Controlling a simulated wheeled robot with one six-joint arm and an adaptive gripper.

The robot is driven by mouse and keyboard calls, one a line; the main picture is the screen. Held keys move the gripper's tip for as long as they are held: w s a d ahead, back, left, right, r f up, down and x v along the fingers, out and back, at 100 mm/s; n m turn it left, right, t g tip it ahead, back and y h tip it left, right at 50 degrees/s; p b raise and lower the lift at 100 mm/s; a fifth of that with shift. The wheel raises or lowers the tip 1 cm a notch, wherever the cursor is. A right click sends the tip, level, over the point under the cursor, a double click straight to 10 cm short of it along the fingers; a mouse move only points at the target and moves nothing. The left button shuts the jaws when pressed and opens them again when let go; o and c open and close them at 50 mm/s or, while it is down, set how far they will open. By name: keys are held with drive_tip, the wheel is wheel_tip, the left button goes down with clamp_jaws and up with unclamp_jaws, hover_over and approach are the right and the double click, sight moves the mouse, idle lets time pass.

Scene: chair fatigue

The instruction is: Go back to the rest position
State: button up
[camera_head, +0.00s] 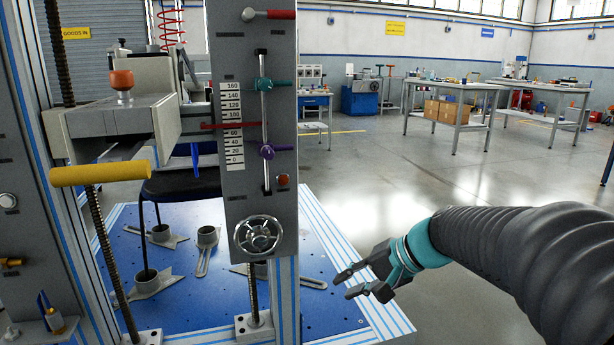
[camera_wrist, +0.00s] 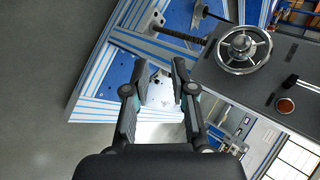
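My gripper (camera_head: 356,283) is open and empty at the right of the test machine, above the right edge of the blue base plate (camera_head: 330,262). In the wrist view its two fingers (camera_wrist: 160,78) stand apart with nothing between them. The grey control panel (camera_head: 237,206) is to the left of the gripper. It carries a handwheel (camera_head: 257,235), a scale (camera_head: 232,125), a teal slider knob (camera_head: 263,84), a purple knob (camera_head: 267,152) and a red pointer (camera_head: 222,126). The handwheel also shows at the upper right of the wrist view (camera_wrist: 244,49).
A yellow bar (camera_head: 100,173) and a threaded rod (camera_head: 108,255) stand at the left of the machine. Metal brackets (camera_head: 207,237) are on the base plate. Workbenches (camera_head: 453,100) stand far behind. The floor (camera_head: 400,170) to the right of the machine is clear.

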drive_tip(key=s+d+f+n+h+p, duration=0.1)
drive_tip(key=s+d+n+h, duration=0.2)
drive_tip(key=s, duration=0.4)
drive_tip(key=s+d+f+h+p, duration=0.1)
drive_tip(key=s+d+h+p, duration=0.1)
drive_tip(key=s+d+h, duration=0.35)
drive_tip(key=s+a+r+n+t+p, duration=0.1)
drive_tip(key=s+r+n+p, duration=0.1)
drive_tip(key=s+r, duration=0.3)
drive_tip(key=shift+s+a+t, duration=0.15)
drive_tip(key=shift+s+t, duration=0.15)
drive_tip(key=shift+s, duration=0.9)
drive_tip(key=o, duration=0.3)
